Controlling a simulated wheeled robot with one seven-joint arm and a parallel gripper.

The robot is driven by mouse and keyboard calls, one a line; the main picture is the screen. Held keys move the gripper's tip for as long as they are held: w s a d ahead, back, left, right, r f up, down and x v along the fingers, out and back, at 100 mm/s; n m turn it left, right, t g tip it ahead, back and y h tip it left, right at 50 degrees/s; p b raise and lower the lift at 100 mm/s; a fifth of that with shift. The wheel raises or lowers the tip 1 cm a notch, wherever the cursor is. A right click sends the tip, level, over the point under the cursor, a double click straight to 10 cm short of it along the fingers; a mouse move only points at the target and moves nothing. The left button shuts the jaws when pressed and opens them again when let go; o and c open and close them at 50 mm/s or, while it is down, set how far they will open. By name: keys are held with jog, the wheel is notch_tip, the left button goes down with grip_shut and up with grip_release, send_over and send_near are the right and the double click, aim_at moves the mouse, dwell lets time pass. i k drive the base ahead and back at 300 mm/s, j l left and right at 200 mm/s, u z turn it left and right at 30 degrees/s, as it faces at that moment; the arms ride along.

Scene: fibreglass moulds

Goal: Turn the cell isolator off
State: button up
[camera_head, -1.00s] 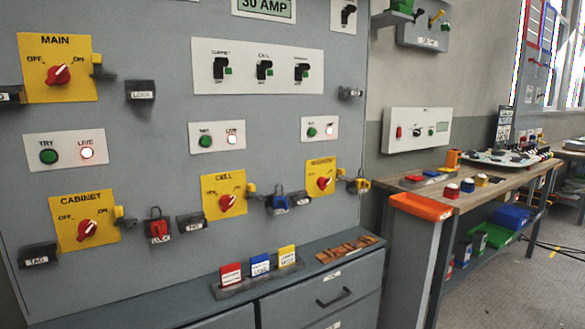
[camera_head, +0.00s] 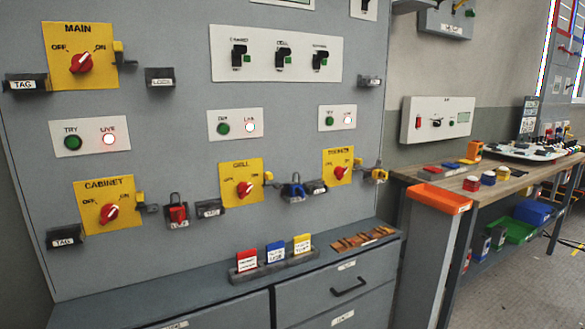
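The cell isolator is a yellow plate (camera_head: 240,172) with a red rotary knob (camera_head: 245,189), in the lower middle of the grey panel. Its knob points up and to the right, toward the ON side; the small lettering is blurred. A yellow hasp (camera_head: 268,177) is at its right edge. The live lamp (camera_head: 250,127) above it glows white and the green try button (camera_head: 223,128) is beside it. My gripper is not in view.
The cabinet isolator (camera_head: 109,213) is to the left, the main isolator (camera_head: 80,62) above it, and another isolator (camera_head: 340,172) to the right. Red and blue padlocks hang between them. A grey cabinet (camera_head: 200,305) juts out below, with a tag rack (camera_head: 275,268). A workbench (camera_head: 500,185) stands right.

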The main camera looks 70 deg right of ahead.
aim_at(244, 188)
jog(key=k+l+z, duration=0.1)
jog(key=l+z, duration=0.25)
jog(key=k+l+z, duration=0.1)
jog(key=l+z, duration=0.65)
